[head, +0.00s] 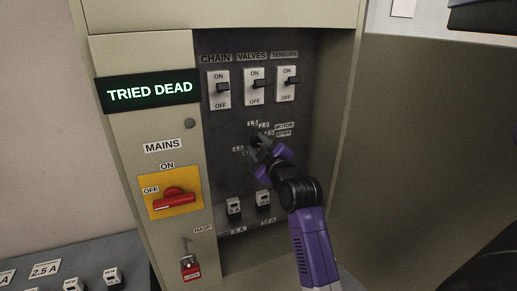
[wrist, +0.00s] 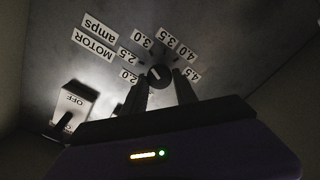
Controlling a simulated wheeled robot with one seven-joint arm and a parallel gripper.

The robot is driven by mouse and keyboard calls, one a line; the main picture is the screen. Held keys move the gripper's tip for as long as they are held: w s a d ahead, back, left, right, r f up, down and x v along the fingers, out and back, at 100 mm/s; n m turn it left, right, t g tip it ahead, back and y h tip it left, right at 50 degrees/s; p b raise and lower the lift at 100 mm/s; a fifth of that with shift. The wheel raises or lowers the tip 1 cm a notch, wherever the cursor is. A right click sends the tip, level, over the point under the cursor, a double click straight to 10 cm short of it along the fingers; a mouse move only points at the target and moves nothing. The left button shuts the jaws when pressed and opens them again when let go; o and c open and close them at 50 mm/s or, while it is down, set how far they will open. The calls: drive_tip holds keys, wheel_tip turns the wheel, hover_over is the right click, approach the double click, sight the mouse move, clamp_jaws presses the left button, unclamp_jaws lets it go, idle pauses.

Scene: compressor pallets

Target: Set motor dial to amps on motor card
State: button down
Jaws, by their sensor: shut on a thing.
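The motor dial (wrist: 158,75) is a small round dark knob with a pale mark in the wrist view. Number labels from 2.0 to 4.5 fan around it, and the picture is upside down. The mark's exact reading is too small to tell. A "MOTOR amps" label (wrist: 95,38) sits beside the scale. My gripper (wrist: 160,82) has one finger on each side of the knob and is shut on it. In the head view my gripper (head: 258,141) covers the dial and part of its scale. I cannot identify a motor card in either view.
Chain, valves and sensors switches (head: 254,86) sit above the dial, and fuse holders (head: 234,208) below. A red mains handle (head: 174,197) and red padlock (head: 190,268) are left. A lit display (head: 149,91) reads "TRIED DEAD". Cabinet walls flank the recessed panel.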

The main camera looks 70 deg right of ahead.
drive_tip(key=n+b, duration=0.1)
drive_tip(key=n, duration=0.5)
drive_tip(key=shift+w+f, duration=0.1)
drive_tip(key=shift+a, duration=0.1)
idle(0.4)
drive_tip(key=c, duration=1)
unclamp_jaws()
drive_tip(key=b+v, duration=0.2)
drive_tip(key=v, duration=0.5)
drive_tip(key=shift+s+a, duration=0.25)
drive_tip(key=shift+s, duration=0.1)
